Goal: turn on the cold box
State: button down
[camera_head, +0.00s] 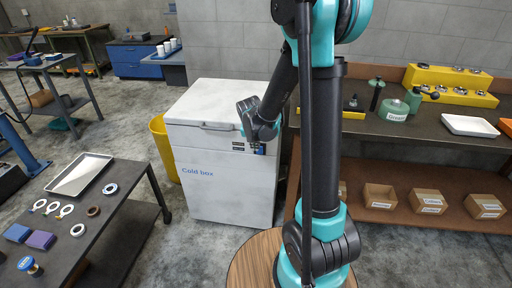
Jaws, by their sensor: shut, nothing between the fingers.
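The cold box (222,187) is a white chest with a lid, a front handle and blue "Cold box" lettering, standing on the floor in the middle of the view. The lid is down. A small dark control panel (238,146) sits high on the right of its front. My gripper (259,149) is at the upper right of the box front, close beside the panel. It is shut and empty. My wrist hides part of the gripper and panel, and I cannot tell whether the fingers touch the box.
A dark table (128,215) at left holds a tray (81,174), rings and small blocks. A yellow bin (160,146) stands behind the box's left side. A shelf bench (455,143) with green and yellow parts and cardboard bins is at right. The floor in front of the box is clear.

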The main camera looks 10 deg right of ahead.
aim_at(260, 150)
jog(key=w+d+f, duration=0.2)
jog(key=w+f, duration=0.5)
jog(key=shift+d+f, duration=0.15)
jog(key=shift+f, duration=0.1)
dwell(0.3)
